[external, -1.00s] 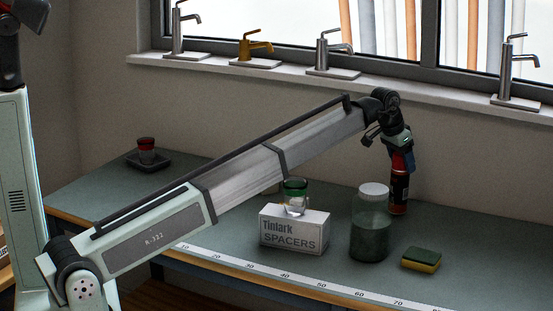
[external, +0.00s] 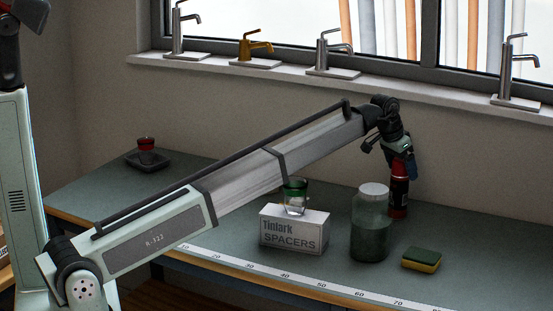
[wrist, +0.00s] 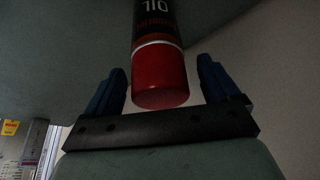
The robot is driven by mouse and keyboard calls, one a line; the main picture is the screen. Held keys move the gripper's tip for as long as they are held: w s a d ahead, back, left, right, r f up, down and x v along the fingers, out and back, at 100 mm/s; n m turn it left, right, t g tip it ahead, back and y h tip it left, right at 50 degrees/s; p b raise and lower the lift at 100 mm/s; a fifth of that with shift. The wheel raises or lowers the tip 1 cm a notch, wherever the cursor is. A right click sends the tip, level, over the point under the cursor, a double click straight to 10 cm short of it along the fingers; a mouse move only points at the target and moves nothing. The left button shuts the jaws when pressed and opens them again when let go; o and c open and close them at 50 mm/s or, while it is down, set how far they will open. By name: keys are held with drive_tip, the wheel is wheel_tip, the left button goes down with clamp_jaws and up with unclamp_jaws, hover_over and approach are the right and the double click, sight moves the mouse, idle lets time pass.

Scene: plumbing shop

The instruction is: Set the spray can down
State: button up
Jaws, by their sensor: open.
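The spray can (external: 398,196), red with a dark label, stands upright on the bench behind the glass jar. In the wrist view its red end (wrist: 160,78) lies between my two blue fingers, with a gap on each side. My gripper (external: 404,167) is open, pointing down at the top of the can; its fingertips also show in the wrist view (wrist: 160,66).
A lidded glass jar (external: 370,230) stands just in front of the can, and a green-yellow sponge (external: 421,260) lies to the right. A spacers box (external: 294,232) bears a green-rimmed glass (external: 295,197). The windowsill (external: 420,92) with taps runs behind.

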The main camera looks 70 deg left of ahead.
drive_tip(key=v, duration=1.2)
drive_tip(key=shift+w+r, duration=0.1)
drive_tip(key=shift+r, duration=0.05)
